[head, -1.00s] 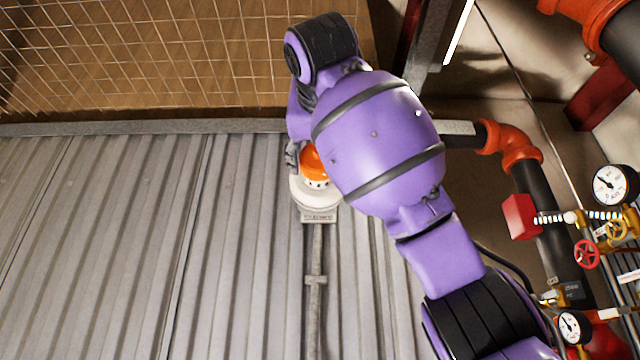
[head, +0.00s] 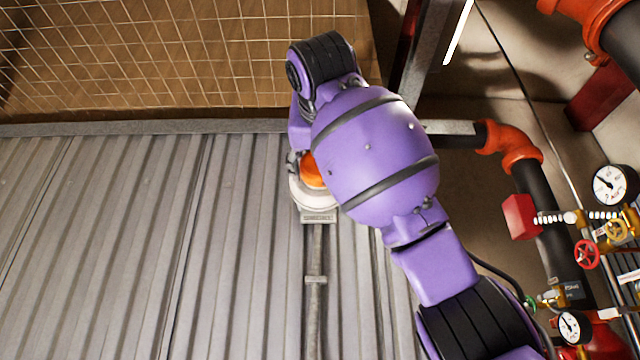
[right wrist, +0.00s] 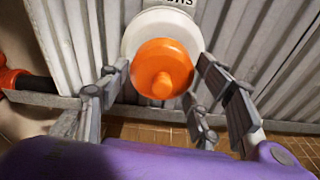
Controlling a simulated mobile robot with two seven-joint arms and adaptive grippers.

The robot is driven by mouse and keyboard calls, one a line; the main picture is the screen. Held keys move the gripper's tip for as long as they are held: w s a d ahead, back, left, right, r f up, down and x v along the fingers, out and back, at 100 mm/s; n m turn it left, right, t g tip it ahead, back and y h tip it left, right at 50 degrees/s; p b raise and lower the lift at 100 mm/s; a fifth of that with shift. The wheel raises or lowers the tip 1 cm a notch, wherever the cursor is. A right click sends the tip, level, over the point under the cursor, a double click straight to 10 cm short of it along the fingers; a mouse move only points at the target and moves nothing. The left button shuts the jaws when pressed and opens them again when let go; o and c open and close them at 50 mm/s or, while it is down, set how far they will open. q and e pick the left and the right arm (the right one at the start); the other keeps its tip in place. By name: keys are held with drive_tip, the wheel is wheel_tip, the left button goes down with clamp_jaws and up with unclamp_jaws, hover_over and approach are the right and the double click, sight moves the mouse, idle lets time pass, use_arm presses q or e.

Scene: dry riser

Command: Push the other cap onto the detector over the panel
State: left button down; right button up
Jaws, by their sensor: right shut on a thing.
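The detector (head: 311,203) is a round white unit on the ribbed grey metal surface, with a small lettered plate below it. The orange cap (head: 314,172) is over its face, partly hidden by my right arm. In the right wrist view, the cap (right wrist: 160,68) is in front of the white detector (right wrist: 132,32), whose rim shows around it. My right gripper (right wrist: 158,77) is shut on the cap, with a finger on each side. I cannot tell whether the cap is fully seated. My left gripper and the panel are not in view.
A grey conduit (head: 316,260) runs from the detector along the ribbed surface. Wire mesh (head: 190,55) lies beyond a grey beam. At right are a dark pipe with orange elbows (head: 512,145), gauges (head: 610,184) and valves. The ribbed surface left of the detector is clear.

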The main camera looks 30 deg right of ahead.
drive_tip(key=shift+w+d, duration=0.35)
drive_tip(key=shift+w, duration=0.2)
drive_tip(key=o, duration=0.9)
drive_tip(key=v, duration=1.2)
